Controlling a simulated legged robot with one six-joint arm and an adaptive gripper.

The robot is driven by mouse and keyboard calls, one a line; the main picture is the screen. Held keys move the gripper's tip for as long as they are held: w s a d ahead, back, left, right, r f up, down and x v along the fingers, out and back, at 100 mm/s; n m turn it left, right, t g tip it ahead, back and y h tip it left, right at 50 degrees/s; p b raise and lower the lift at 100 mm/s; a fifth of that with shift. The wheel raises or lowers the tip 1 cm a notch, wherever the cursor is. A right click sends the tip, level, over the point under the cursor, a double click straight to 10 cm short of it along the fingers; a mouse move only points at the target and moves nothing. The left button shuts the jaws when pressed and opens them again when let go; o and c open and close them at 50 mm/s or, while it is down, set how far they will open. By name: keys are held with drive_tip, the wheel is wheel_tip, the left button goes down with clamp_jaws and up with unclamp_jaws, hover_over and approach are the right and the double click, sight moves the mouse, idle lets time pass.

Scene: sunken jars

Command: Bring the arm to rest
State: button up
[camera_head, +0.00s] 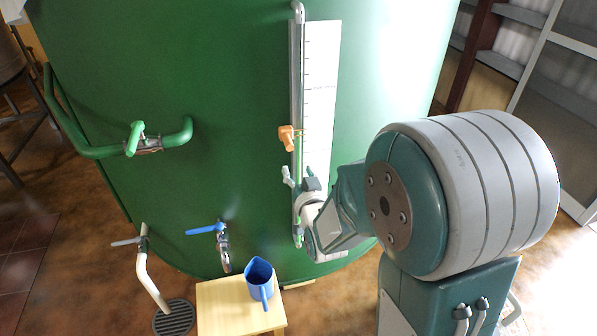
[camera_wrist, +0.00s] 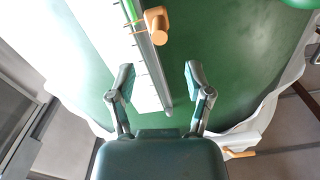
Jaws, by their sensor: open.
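My gripper (camera_head: 300,180) is in front of the large green tank (camera_head: 220,90), near the lower part of its sight tube (camera_head: 297,60). In the wrist view my gripper (camera_wrist: 160,84) has its two fingers spread wide, with nothing between the tips. The tube and the white scale strip (camera_wrist: 112,35) pass behind the fingers. An orange marker (camera_head: 287,138) is on the tube just above my gripper; it also shows in the wrist view (camera_wrist: 156,25), beyond the fingertips and apart from them. The exact gap between fingers and tube cannot be told.
A blue jug (camera_head: 260,278) stands on a small wooden stool (camera_head: 222,300) below a blue-handled tap (camera_head: 215,230). A white pipe (camera_head: 150,275) runs to a floor drain (camera_head: 174,318). A green pipe with a valve (camera_head: 140,140) juts from the tank at left. Shelving (camera_head: 510,45) stands at right.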

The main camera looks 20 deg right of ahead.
drive_tip(key=shift+r, duration=0.1)
idle(0.3)
drive_tip(key=s+r+n+g, duration=0.1)
drive_tip(key=s+g, duration=0.5)
drive_tip(key=s, duration=0.6)
drive_tip(key=s+r+n+g, duration=0.1)
drive_tip(key=s+r+g, duration=0.3)
drive_tip(key=s, duration=0.9)
drive_tip(key=shift+s+r+g, duration=0.15)
drive_tip(key=shift+s+g, duration=0.15)
drive_tip(key=shift+g, duration=0.9)
